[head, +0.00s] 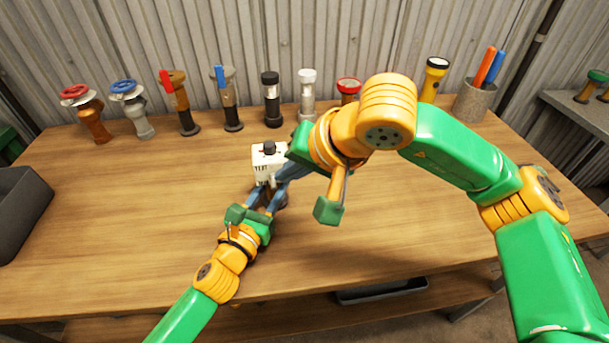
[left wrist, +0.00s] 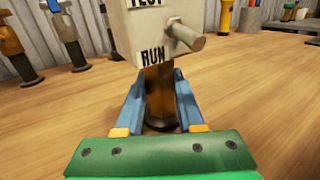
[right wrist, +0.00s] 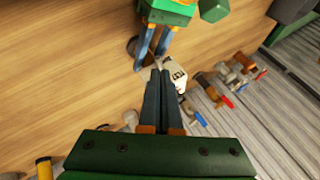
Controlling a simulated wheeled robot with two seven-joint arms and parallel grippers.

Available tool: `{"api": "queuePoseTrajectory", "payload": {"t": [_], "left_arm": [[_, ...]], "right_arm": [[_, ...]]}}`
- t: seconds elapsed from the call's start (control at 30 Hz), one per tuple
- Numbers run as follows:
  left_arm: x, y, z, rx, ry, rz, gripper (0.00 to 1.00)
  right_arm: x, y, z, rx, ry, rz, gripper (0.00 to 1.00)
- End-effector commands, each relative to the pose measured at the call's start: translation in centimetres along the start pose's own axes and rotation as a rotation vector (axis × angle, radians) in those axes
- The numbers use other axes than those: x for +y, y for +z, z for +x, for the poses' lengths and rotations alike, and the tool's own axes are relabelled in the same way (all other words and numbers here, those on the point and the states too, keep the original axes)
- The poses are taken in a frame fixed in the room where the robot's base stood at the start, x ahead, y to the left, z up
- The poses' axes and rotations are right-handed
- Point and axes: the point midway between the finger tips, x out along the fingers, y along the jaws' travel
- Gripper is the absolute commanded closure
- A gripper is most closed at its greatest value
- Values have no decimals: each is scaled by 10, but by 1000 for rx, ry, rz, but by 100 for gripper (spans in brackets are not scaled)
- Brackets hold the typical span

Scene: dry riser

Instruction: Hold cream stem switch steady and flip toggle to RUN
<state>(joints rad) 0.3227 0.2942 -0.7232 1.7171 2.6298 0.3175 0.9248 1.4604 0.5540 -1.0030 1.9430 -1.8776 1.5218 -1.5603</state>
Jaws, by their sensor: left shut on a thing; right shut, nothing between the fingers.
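The cream switch box (head: 266,158) stands on a brown stem (left wrist: 160,95) over the bench, with a dark knob on top. In the left wrist view its face carries a TEST label above and a RUN label (left wrist: 155,57) below. A toggle lever (left wrist: 188,36) sticks out to the right; I cannot tell its exact setting. My left gripper (head: 264,193) is shut on the stem below the box, one finger each side. My right gripper (right wrist: 160,73) is shut and empty, its tips close beside the box; contact is unclear. The right fingers partly cover the box in the head view.
A row of valves, including a red-wheeled one (head: 88,112), and lamps stands along the bench's back edge. A yellow flashlight (head: 433,80) and a grey cup (head: 474,101) with pens stand back right. A dark bin (head: 22,212) is at left. The bench front (head: 130,270) is clear.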

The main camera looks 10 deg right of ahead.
Motion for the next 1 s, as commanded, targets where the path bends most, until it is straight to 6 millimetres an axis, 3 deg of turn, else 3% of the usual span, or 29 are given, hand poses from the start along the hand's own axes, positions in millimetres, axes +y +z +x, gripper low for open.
{"api": "queuePoseTrajectory", "payload": {"t": [0.13, 0.5, 0.7, 1.0], "left_arm": [[0, -1, 0, 2, 1, 0, 100], [0, -1, 0, 2, 1, 0, 100], [0, -1, 0, 2, 1, 0, 100], [0, -1, 0, 2, 1, 0, 100]], "right_arm": [[3, -10, -31, 7, -3, 1, 100], [27, 29, -99, 3, -2, -1, 100], [32, 37, -113, 2, -1, 0, 100], [32, 38, -114, 0, -1, 0, 100]]}}
